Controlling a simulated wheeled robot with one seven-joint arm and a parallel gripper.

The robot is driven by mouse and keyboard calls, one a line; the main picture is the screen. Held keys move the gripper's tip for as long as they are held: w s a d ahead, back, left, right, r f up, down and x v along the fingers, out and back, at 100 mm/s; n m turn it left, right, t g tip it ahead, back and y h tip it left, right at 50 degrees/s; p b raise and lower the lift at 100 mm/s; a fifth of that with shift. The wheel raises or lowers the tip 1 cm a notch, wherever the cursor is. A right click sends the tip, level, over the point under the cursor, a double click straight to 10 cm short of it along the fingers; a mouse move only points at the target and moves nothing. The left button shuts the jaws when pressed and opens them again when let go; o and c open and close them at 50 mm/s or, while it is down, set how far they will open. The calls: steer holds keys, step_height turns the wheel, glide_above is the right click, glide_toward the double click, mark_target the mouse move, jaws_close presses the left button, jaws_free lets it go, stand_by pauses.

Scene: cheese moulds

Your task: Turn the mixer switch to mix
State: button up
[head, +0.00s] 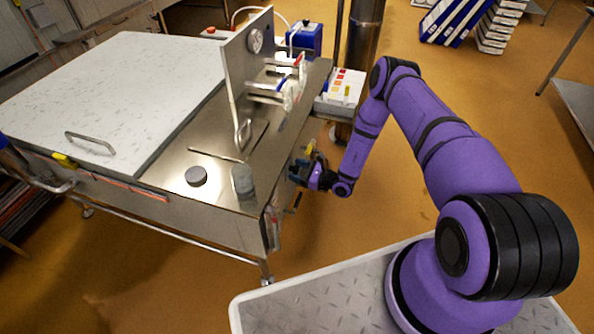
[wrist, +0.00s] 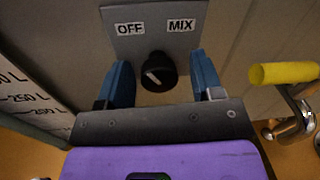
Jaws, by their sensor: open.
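The mixer switch is a round black knob (wrist: 158,72) with a pale pointer line, on a grey plate (wrist: 152,18) labelled OFF on the left and MIX on the right. The pointer line slants toward the upper left, the OFF side. My gripper (wrist: 162,80) is open in the wrist view, its two blue fingers on either side of the knob with a gap on each side. In the head view my gripper (head: 302,172) is at the right end of the steel vat; the knob cannot be made out there.
A yellow-handled valve (wrist: 285,73) sticks out right of the switch. A litre scale (wrist: 28,100) is at the left. In the head view, the steel vat (head: 205,222) carries a white lid (head: 120,90), and an upright panel (head: 250,60) stands on it.

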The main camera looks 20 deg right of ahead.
steer(key=shift+a, duration=0.15)
steer(key=shift+w, duration=0.1)
steer(key=c, duration=0.9)
steer(key=shift+m, duration=0.4)
steer(key=m, duration=0.5)
steer(key=shift+m, duration=0.3)
steer(key=m+g, duration=0.1)
steer(key=m, duration=0.4)
steer(key=o, duration=0.9)
